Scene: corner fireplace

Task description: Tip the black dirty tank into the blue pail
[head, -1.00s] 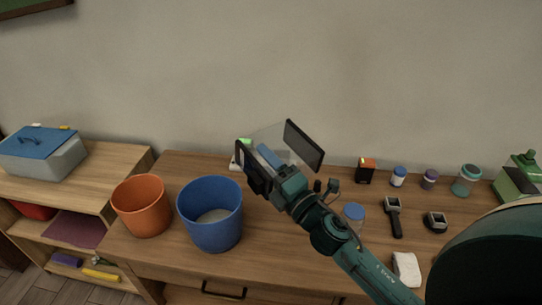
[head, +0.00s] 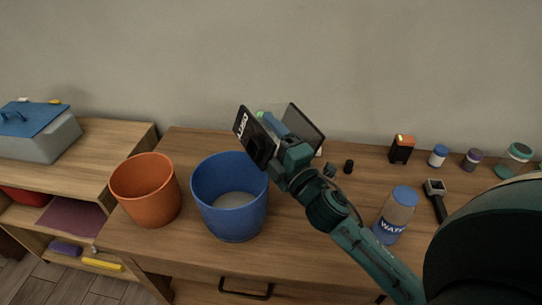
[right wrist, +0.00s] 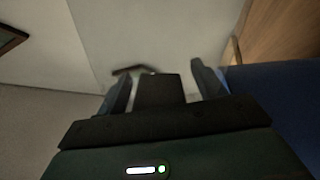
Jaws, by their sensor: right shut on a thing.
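The blue pail (head: 232,222) stands upright on the wooden bench, with a pale patch at its bottom. My right gripper (head: 274,128) is shut on the dirty tank, just beyond and to the right of the pail's rim. The tank has a black end panel (head: 255,138) with white "DIRTY" lettering, and its far dark panel (head: 303,123) shows behind the gripper. It looks tilted and above the bench. In the right wrist view, a black part (right wrist: 160,90) sits between the fingers, and the blue pail (right wrist: 285,85) is at right. My left gripper is not in view.
An orange bucket (head: 147,205) stands close left of the pail. A bottle labelled "WATER" (head: 395,215) is right of my arm. A black box (head: 401,150), several small jars and a handheld tool (head: 437,200) are farther right. A lidded grey bin (head: 45,140) is far left.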

